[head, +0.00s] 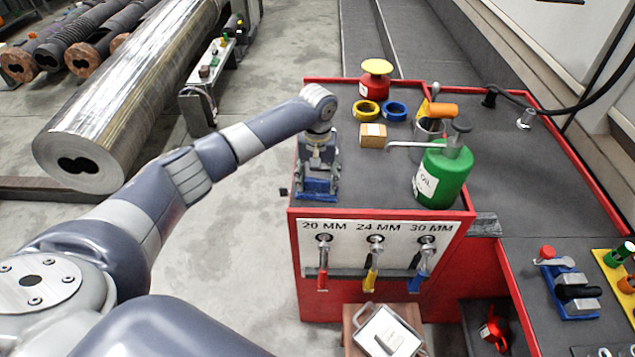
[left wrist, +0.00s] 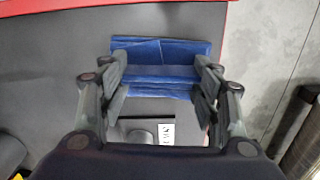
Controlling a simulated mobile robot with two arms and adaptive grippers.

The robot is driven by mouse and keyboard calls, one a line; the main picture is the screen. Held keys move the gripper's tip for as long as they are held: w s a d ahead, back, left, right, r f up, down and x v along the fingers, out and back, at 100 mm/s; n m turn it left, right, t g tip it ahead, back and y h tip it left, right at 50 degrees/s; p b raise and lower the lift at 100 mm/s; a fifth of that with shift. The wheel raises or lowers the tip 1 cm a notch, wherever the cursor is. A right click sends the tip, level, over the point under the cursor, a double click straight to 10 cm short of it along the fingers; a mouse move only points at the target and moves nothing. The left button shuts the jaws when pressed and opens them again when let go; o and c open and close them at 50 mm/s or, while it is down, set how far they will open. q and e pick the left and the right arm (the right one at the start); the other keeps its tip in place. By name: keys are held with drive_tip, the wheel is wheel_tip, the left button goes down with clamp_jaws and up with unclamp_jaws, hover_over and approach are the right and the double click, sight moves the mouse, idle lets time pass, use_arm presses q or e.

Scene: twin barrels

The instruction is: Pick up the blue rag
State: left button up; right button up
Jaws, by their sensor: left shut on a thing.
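The blue rag (head: 318,187) lies folded near the front left corner of the red-edged cart top. In the left wrist view the rag (left wrist: 160,52) sits between my fingers, its folded layers spanning the gap. My left gripper (head: 318,172) points down at it; in the left wrist view the gripper (left wrist: 160,75) has a finger against each side of the rag and is shut on it. The gripper hides part of the rag in the head view. My right gripper is not in view.
A green oil can (head: 441,178), a cardboard box (head: 373,136), yellow tape (head: 366,111) and blue tape (head: 395,111) stand right of the rag. A red can (head: 375,86) stands behind. Labelled tools hang on the cart front (head: 372,240). A large steel cylinder (head: 130,95) lies left.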

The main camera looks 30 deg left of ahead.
sight(317, 181)
use_arm(q)
drive_tip(key=shift+r, duration=0.5)
drive_tip(key=shift+s+r+b, duration=0.25)
drive_tip(key=shift+r+b, duration=0.1)
drive_tip(key=shift+r, duration=0.7)
drive_tip(key=s+d, duration=0.2)
drive_tip(key=s, duration=0.5)
drive_tip(key=s+d+r+b, duration=0.1)
drive_tip(key=s+d, duration=0.2)
drive_tip(key=s, duration=0.4)
drive_tip(key=shift+s+d+r, duration=0.15)
drive_tip(key=shift+s+r, duration=0.15)
